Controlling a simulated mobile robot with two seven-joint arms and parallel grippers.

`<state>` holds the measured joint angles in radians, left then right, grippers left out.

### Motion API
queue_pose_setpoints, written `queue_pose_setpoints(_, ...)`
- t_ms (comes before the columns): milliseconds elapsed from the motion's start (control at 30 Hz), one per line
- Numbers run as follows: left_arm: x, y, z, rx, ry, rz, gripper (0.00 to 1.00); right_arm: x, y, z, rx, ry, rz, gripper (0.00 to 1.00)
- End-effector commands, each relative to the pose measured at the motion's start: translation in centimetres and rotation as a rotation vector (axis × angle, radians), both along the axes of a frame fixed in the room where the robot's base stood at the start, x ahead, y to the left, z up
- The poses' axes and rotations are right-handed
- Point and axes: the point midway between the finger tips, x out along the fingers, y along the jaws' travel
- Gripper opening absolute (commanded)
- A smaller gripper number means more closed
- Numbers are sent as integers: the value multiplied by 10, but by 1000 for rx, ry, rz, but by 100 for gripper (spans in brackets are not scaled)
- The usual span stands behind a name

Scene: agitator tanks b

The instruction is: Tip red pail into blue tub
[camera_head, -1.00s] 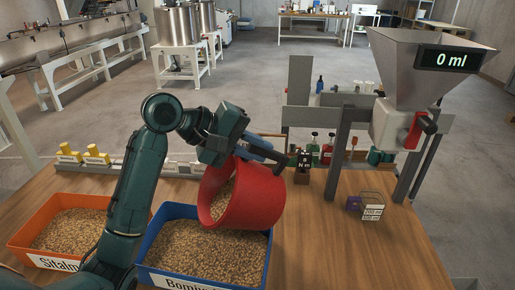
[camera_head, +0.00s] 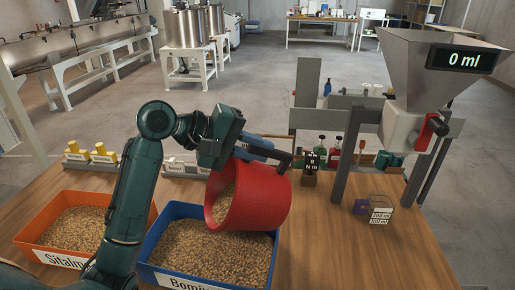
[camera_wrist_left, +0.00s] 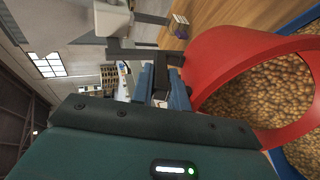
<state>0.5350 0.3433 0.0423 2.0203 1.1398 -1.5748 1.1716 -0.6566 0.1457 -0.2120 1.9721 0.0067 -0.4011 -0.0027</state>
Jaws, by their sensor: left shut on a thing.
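The red pail (camera_head: 262,200) is tilted on its side above the right part of the blue tub (camera_head: 153,237), its mouth facing left and a little down. Tan pellets show inside the pail in the left wrist view (camera_wrist_left: 230,62). The blue tub holds a wide layer of the same pellets. I cannot make out pellets falling. My right gripper is not in view.
An orange tub (camera_head: 40,225) with pellets stands left of the blue one. A grey hopper (camera_head: 425,75) with a red-handled valve and a 0 ml display stands at the right. The table's right front is clear.

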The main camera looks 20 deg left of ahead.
Motion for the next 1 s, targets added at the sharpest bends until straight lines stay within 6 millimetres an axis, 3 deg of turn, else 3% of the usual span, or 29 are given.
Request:
queue_pose_setpoints(800, -9, 13, 1, -84, -66, 1, 0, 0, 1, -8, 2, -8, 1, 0)
queue_pose_setpoints(1000, -10, 14, -1, -90, -70, 1, 0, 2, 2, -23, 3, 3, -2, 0)
